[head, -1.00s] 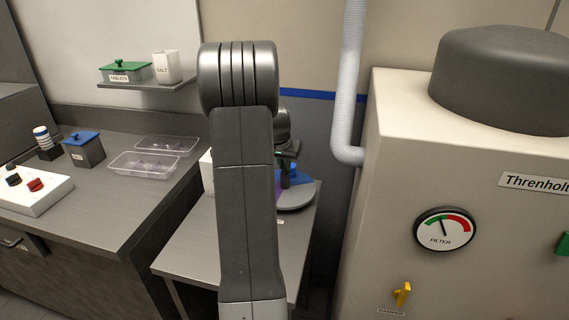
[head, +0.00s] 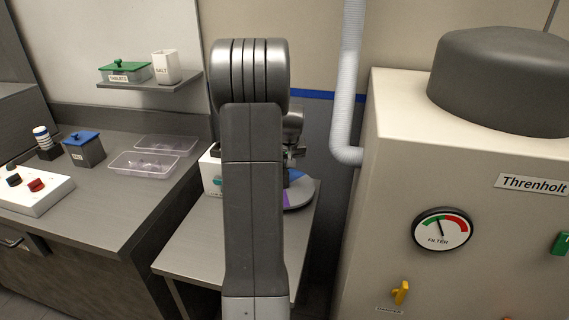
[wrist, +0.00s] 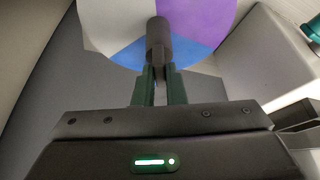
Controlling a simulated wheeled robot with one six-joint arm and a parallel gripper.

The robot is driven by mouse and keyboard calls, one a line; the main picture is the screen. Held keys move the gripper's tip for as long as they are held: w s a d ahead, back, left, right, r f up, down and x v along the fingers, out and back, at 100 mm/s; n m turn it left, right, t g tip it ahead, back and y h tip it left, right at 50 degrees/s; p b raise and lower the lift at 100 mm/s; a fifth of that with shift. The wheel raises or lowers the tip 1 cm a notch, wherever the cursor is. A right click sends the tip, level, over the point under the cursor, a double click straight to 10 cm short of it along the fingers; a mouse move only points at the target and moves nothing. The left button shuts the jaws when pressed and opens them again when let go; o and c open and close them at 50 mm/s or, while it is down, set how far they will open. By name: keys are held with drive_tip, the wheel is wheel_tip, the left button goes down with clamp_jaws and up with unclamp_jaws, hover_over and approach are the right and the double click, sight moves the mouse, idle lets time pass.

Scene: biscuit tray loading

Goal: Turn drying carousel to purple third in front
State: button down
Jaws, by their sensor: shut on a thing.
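The drying carousel (head: 300,197) is a round disc on the low table, partly hidden behind my arm in the head view. In the wrist view its purple third (wrist: 195,18), blue third (wrist: 192,52) and pale grey third (wrist: 105,28) show. A dark upright peg (wrist: 158,32) stands at the disc, and my gripper (wrist: 160,80) is shut on it with green fingers on either side. In the head view a purple strip shows at the disc's near side beside my arm, with grey to its right and blue farther back.
A white box (head: 211,162) with a teal knob stands left of the carousel; it also shows in the wrist view (wrist: 268,55). The big beige cabinet (head: 385,130) and a pale duct pipe (head: 347,100) stand to the right. The low table's front (head: 195,250) is bare.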

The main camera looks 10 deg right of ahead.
drive_tip(key=shift+d+n+y+b, duration=0.1)
drive_tip(key=shift+n+y+b, duration=0.45)
drive_tip(key=shift+n, duration=1.15)
drive_tip(key=shift+w+d+n+g+y+b, duration=0.1)
drive_tip(key=shift+n+g+y+b, duration=0.25)
drive_tip(key=shift+n+y, duration=0.8)
drive_tip(key=shift+n+h, duration=0.3)
drive_tip(key=shift+n, duration=0.55)
drive_tip(key=c, duration=1.5)
unclamp_jaws()
drive_tip(key=shift+r, duration=0.1)
drive_tip(key=b+v, duration=0.1)
drive_tip(key=v, duration=1.2)
drive_tip(key=shift+d+r, duration=0.1)
drive_tip(key=shift+r, duration=0.25)
drive_tip(key=shift+f, duration=0.1)
